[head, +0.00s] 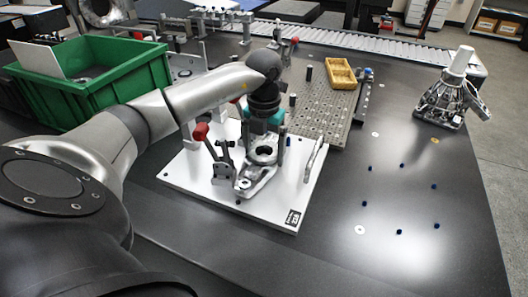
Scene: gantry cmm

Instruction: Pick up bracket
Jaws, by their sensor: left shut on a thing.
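The bracket (258,178) is a silver metal part with a round bore, on a white fixture plate (275,205) in the middle of the head view. My left arm comes in from the left, and its dark gripper with teal parts (263,122) points down at the bracket's far end. The left gripper is shut on the bracket; the exact contact is partly hidden by the gripper. The bracket appears to be at the plate, and any gap beneath it cannot be told. My right gripper is not in view.
Red-handled clamps (201,132) stand close to the bracket's left. A perforated plate (320,105) with a yellow tray (340,73) lies behind. A green bin (95,85) is at left, a metal casting (450,95) at right. The right tabletop is mostly clear, with small pins.

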